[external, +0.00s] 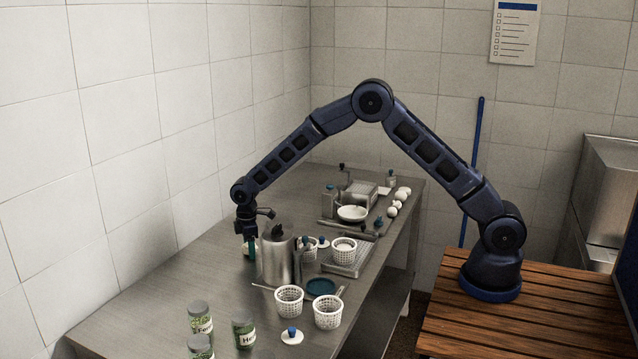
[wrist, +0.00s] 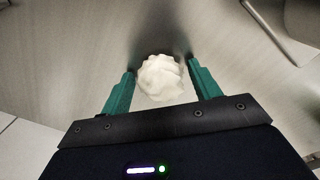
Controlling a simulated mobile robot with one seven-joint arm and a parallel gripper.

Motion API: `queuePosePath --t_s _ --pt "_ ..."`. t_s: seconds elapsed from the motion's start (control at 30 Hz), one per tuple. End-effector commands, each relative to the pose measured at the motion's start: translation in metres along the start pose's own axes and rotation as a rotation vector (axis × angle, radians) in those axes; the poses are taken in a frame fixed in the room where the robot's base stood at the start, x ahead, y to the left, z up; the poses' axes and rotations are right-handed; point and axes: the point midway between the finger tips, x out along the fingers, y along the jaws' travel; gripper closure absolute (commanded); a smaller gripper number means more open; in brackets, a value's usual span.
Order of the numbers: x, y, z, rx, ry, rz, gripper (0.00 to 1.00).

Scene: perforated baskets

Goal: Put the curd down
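The curd (wrist: 161,79) is a white, lumpy piece between the two teal fingers of my gripper (wrist: 161,75) in the wrist view. The fingers stand about the curd's width apart, one on each side. I cannot tell whether they press on it or leave narrow gaps. In the external view my gripper (external: 249,248) points down at the left part of the steel table (external: 150,290), low over its surface. The curd is mostly hidden there by the fingers and the steel pot. I cannot tell whether it touches the table.
A steel pot (external: 278,260) stands close to the right of my gripper. White perforated baskets (external: 289,301) stand in front and to the right. Jars with green contents (external: 244,330) are at the front. A white bowl (external: 352,213) is farther back. The table's left part is clear.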

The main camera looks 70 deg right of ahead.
Motion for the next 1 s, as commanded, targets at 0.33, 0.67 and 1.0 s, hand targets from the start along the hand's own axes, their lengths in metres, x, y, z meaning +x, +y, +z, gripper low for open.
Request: queuePosePath --t_s 0.33,0.67,1.0 --pt "-0.001 0.0 0.0 0.0 0.0 0.0 0.27" --pt "-0.042 0.001 0.0 0.0 0.003 0.002 0.27" --pt "-0.103 0.0 0.0 0.0 0.002 0.001 0.27"
